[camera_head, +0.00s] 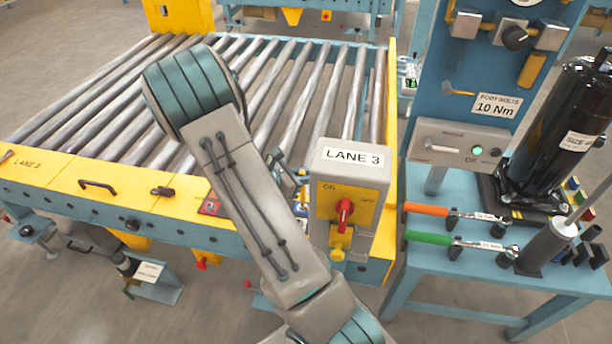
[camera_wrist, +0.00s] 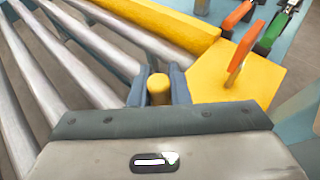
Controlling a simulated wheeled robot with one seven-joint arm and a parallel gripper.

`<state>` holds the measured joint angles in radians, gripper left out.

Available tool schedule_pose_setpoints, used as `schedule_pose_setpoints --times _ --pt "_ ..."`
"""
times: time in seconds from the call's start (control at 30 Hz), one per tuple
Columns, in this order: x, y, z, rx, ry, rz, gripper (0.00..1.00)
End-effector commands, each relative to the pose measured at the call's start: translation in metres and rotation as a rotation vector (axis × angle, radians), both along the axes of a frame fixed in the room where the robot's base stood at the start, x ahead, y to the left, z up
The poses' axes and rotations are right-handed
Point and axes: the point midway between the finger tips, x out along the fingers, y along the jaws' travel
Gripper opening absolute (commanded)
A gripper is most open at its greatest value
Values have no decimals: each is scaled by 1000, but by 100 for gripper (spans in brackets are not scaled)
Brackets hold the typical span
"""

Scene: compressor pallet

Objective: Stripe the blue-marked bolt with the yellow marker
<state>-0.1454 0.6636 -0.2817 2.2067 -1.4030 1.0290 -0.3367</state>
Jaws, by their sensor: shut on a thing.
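My gripper (camera_wrist: 159,88) is in the wrist view, its two blue-grey fingers closed on the sides of a yellow cylinder that looks like the yellow marker (camera_wrist: 158,87). Only the marker's rounded yellow end shows; the rest is hidden. In the head view my arm reaches over the roller conveyor and mostly hides the gripper; the marker cannot be made out there. I cannot make out a blue-marked bolt in either view.
The roller conveyor (camera_head: 300,90) has a yellow rail (camera_head: 70,178). The LANE 3 control box (camera_head: 352,185) stands close right of my arm. The blue bench (camera_head: 440,280) holds orange-handled (camera_head: 428,209) and green-handled (camera_head: 428,238) wrenches and a black cylinder (camera_head: 555,130).

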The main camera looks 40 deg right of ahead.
Motion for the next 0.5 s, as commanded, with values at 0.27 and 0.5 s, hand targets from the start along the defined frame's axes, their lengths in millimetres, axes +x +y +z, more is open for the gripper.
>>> schedule_pose_setpoints --times 0.27,0.5 --pt "0 0 10 1 0 0 0" --pt "0 0 28 1 0 0 0"
